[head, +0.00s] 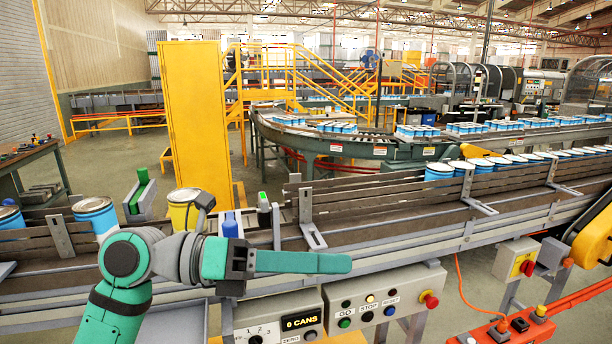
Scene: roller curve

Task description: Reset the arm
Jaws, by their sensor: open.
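My arm shows in green and dark grey at the lower left, in front of the conveyor. My gripper (338,262) is at its end, level and pointing right, above the control boxes. It is open, with nothing seen in it. I see it side-on, so one long green finger shows clearly and the other is hidden.
A yellow can (184,208) and a blue can (96,214) stand on the near conveyor (380,231) behind my arm. A GO/STOP/RESET button box (384,300) and a "0 CANS" counter box (266,321) sit below my gripper. A yellow panel (199,125) stands behind.

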